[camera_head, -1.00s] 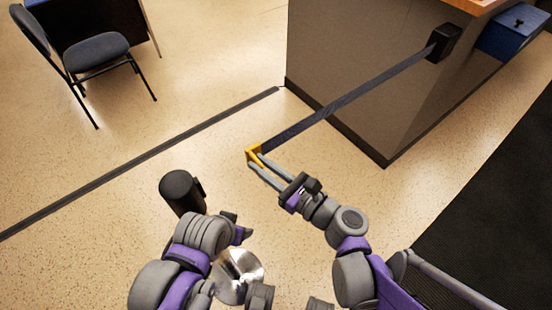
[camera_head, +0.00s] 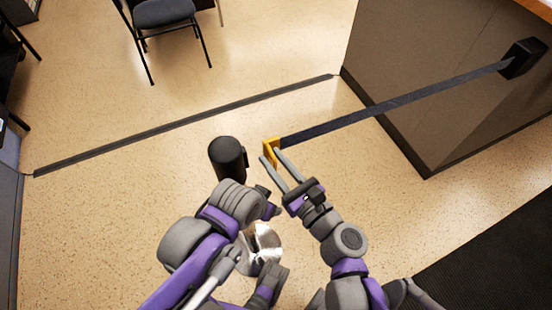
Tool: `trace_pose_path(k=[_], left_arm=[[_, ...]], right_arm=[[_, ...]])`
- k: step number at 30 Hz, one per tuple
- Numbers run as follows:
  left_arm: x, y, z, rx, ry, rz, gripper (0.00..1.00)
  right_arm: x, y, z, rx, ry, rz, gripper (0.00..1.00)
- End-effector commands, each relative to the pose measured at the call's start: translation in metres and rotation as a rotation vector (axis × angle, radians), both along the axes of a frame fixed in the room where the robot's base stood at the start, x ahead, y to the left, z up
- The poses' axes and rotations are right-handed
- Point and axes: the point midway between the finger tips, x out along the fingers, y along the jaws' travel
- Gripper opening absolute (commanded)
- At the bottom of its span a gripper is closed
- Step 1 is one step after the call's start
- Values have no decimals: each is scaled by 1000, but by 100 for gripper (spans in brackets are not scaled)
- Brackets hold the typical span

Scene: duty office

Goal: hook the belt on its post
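The dark belt (camera_head: 390,105) stretches from a black wall unit (camera_head: 523,59) on the counter to a yellow end piece (camera_head: 271,147). My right gripper (camera_head: 272,156) has its two long fingers on either side of the yellow end piece and holds it. The post's black top (camera_head: 228,157) stands just left of the end piece, with a small gap between them. A shiny silver round base (camera_head: 264,241) shows lower down; the post between is hidden by my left arm. My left gripper (camera_head: 269,207) is below the post top; its fingers are too covered to tell their state.
A grey-brown counter (camera_head: 425,80) fills the upper right. A dark strip (camera_head: 190,121) runs along the speckled floor behind the post. A chair (camera_head: 164,14) stands at the back, and a black mat (camera_head: 490,255) lies at lower right.

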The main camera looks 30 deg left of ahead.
Motion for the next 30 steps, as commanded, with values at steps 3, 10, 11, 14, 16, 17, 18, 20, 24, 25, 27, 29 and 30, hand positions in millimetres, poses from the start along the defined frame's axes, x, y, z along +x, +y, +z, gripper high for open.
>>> trace_pose_path(k=[3,10,11,14,16,17,18,20,24,25,27,29,30], left_arm=[[0,0,0,0,0,0,65],[0,0,0,0,0,0,65],[0,0,0,0,0,0,65],[0,0,2,0,-1,0,65],[0,0,3,0,-1,0,65],[0,0,4,0,-1,0,65],[0,0,5,0,-2,0,65],[0,0,6,0,-2,0,65],[0,0,10,0,-3,0,65],[0,0,10,0,-3,0,65],[0,0,11,0,-4,0,65],[0,0,12,0,-4,0,65],[0,0,12,0,-4,0,65]], right_arm=[[0,0,0,0,0,0,42],[0,-1,0,0,0,-1,42],[-1,-3,0,0,0,-1,42],[-4,-13,0,-1,0,-4,42],[-10,-24,0,0,0,-4,42],[-12,-30,0,-1,0,-6,42],[-16,-38,1,0,-1,-6,42],[-21,-50,1,-1,0,-6,42],[-33,-75,0,-1,0,-7,42],[-35,-79,0,-1,0,-6,42],[-38,-87,0,0,0,-5,42],[-41,-92,0,0,0,-5,42],[-42,-95,0,0,1,-4,42]])
